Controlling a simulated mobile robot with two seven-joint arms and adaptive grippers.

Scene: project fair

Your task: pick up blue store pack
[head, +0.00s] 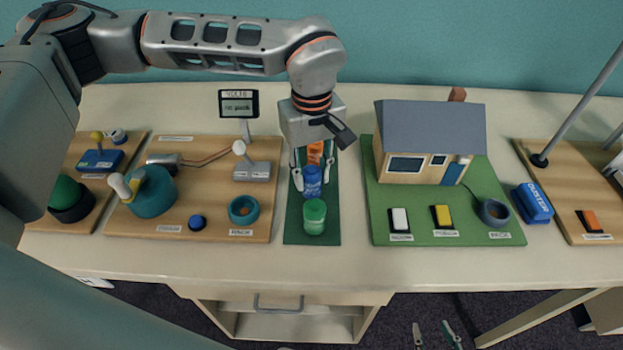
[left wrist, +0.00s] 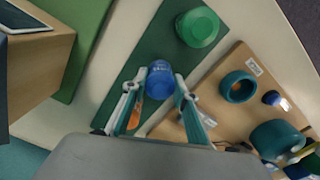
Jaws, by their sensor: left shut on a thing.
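The blue store pack (head: 312,181) is a small blue cylinder upright on a narrow dark green mat (head: 293,233), in the middle of three packs in a row. It also shows in the left wrist view (left wrist: 160,78). My left gripper (head: 313,187) reaches down from above with one finger on each side of it, and is shut on it; the fingertips also show in the left wrist view (left wrist: 160,84). A green pack (head: 315,215) stands in front of it and an orange pack (head: 315,153) behind it, partly hidden by the gripper.
A wooden board (head: 210,228) with a teal pot (head: 152,192) and a teal ring cup (head: 243,209) lies to the left. A green board (head: 378,225) with a model house (head: 430,145) lies to the right. The table's front strip is clear.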

